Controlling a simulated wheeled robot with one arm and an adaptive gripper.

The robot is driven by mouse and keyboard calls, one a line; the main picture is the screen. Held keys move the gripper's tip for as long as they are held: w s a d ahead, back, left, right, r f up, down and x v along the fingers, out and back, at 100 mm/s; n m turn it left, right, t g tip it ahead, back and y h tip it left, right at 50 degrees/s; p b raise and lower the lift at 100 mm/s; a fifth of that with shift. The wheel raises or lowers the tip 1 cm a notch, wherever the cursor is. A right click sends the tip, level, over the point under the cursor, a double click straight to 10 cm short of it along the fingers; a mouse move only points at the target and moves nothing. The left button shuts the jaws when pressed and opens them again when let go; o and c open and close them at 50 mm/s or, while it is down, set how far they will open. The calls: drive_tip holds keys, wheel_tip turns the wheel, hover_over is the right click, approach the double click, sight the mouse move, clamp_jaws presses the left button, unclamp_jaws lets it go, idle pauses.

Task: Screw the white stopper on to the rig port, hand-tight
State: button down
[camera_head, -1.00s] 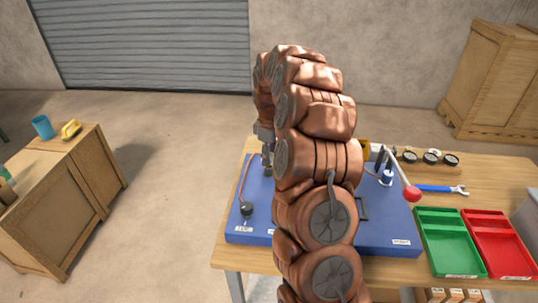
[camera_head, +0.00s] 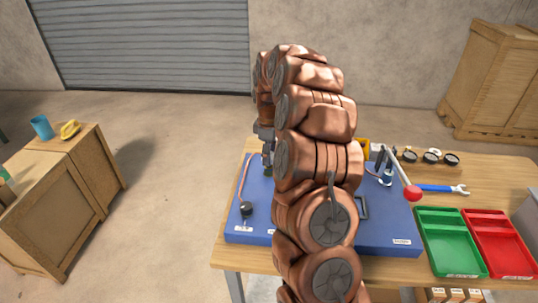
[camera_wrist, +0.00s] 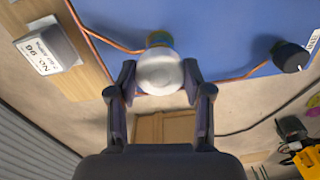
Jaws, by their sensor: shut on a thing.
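In the wrist view the white stopper (camera_wrist: 160,74) sits between the two fingers of my gripper (camera_wrist: 160,82), which are shut on it. The brass-coloured rig port (camera_wrist: 158,39) shows directly beyond the stopper, in line with it, at the blue rig (camera_wrist: 220,30). The stopper hides where the two meet, so I cannot tell how far it is threaded. In the head view my gripper (camera_head: 267,150) is over the left part of the blue rig (camera_head: 385,240). My arm hides much of the rig, and the stopper cannot be made out there.
Copper pipes (camera_wrist: 110,42) run either side of the port. A black knob (camera_head: 247,208) is at the rig's front left.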

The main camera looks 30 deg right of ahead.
drive_tip(key=shift+f+b, duration=0.3)
drive_tip(key=shift+f, duration=0.1)
idle(0.8)
